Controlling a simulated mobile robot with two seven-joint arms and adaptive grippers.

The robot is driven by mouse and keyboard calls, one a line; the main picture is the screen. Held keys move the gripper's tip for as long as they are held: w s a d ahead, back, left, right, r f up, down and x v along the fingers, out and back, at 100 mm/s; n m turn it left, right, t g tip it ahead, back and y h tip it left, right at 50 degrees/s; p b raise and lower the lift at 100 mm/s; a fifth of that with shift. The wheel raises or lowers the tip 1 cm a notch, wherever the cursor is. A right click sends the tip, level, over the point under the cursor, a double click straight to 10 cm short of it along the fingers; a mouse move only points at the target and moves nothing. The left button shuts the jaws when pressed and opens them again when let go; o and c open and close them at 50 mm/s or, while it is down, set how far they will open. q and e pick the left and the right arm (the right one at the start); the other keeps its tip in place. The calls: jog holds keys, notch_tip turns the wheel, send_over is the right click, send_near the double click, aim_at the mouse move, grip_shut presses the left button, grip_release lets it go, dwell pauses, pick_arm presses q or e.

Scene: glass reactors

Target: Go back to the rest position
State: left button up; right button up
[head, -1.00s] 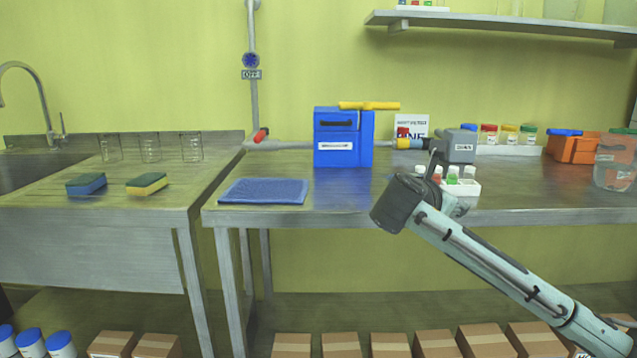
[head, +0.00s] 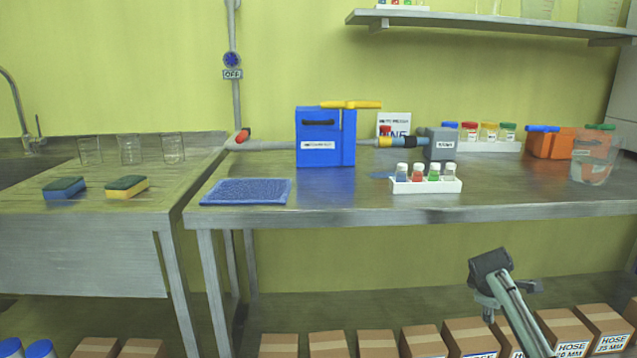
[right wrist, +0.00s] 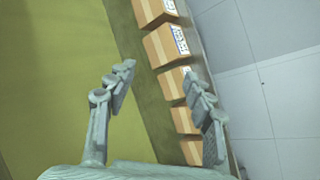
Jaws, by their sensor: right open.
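My right arm comes in from the lower right of the head view. Its gripper (head: 508,287) hangs below the table's front edge, in front of the floor boxes, clear of the table. In the right wrist view the two fingers of this gripper (right wrist: 160,88) are spread apart with nothing between them. Behind them are cardboard boxes and the yellow-green wall. My left gripper is not in view.
The steel table (head: 400,218) holds a blue box (head: 320,158), a blue mat (head: 246,192) and a white vial rack (head: 425,186). Cardboard boxes (head: 470,336) line the floor below. A counter with sponges (head: 127,187) stands left.

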jog(key=w+a+r+m+t+y, duration=0.1)
jog(key=w+a+r+m+t, duration=0.4)
jog(key=w+m, duration=0.3)
jog(key=s+a+f+g+y, duration=0.1)
jog(key=s+a+f+g, duration=0.15)
jog(key=s+f, duration=0.8)
jog(key=s+a+f+g+y, duration=0.1)
jog(key=s+a+f, duration=0.2)
jog(key=s+f, duration=0.8)
jog(key=s+a+f+g, duration=0.2)
jog(key=s+a+f, duration=0.1)
jog(key=s+f, duration=0.6)
jog(key=s+a+f+g+y, duration=0.1)
jog(key=s+a+f+g, duration=0.1)
jog(key=s+f, duration=0.8)
jog(key=s+a, duration=0.1)
jog(key=s, duration=0.7)
jog(key=shift+s+g+y, duration=0.2)
jog(key=shift+g+y, duration=0.1)
jog(key=shift+g, duration=0.05)
jog(key=shift+a, duration=0.1)
